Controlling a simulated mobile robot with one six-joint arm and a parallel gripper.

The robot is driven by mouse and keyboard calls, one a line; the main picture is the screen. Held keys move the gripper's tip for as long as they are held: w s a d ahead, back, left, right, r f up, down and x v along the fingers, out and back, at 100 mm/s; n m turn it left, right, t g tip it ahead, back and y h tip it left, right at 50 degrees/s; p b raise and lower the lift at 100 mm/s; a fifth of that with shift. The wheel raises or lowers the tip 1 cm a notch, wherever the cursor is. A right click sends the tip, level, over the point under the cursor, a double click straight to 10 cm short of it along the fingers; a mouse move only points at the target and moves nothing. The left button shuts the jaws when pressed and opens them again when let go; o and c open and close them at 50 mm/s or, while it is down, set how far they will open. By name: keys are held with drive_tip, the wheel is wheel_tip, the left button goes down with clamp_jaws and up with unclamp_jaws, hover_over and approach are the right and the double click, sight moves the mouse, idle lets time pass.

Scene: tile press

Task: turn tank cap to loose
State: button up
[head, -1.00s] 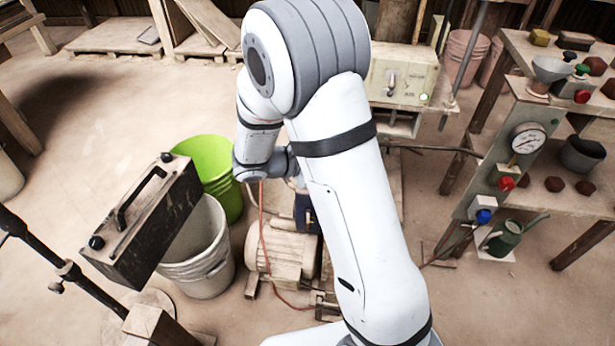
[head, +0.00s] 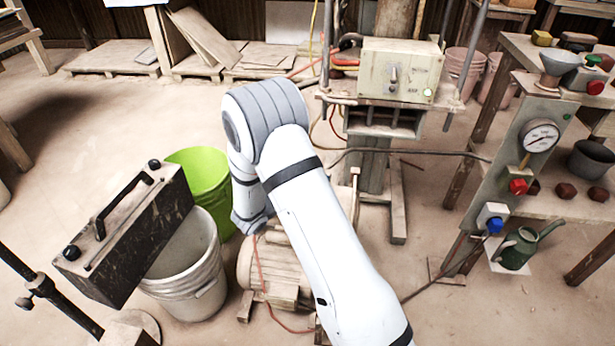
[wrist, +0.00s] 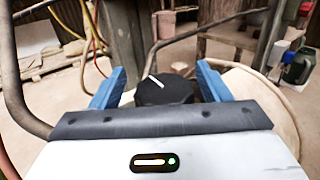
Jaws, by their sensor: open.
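In the wrist view a round black cap (wrist: 163,90) with a white line across its top sits between the two blue fingers of my gripper (wrist: 161,74). The fingers are open, one on each side of the cap, with visible gaps. The cap's lower part is hidden behind my gripper's body, and I cannot tell what it sits on. The white line slants. In the head view my gripper and this cap are hidden behind my arm. No other piece in view is clearly the tank.
A beige motor-like body (head: 270,265) lies beside my arm. A white bucket (head: 190,275), a green bucket (head: 207,180) and a dark handled box (head: 125,240) stand left. A control panel with gauge (head: 539,136) and a watering can (head: 523,247) are right. Cables hang near the press box (head: 400,72).

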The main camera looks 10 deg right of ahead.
drive_tip(key=shift+w+d, duration=0.25)
drive_tip(key=shift+d, duration=0.15)
drive_tip(key=shift+c, duration=0.3)
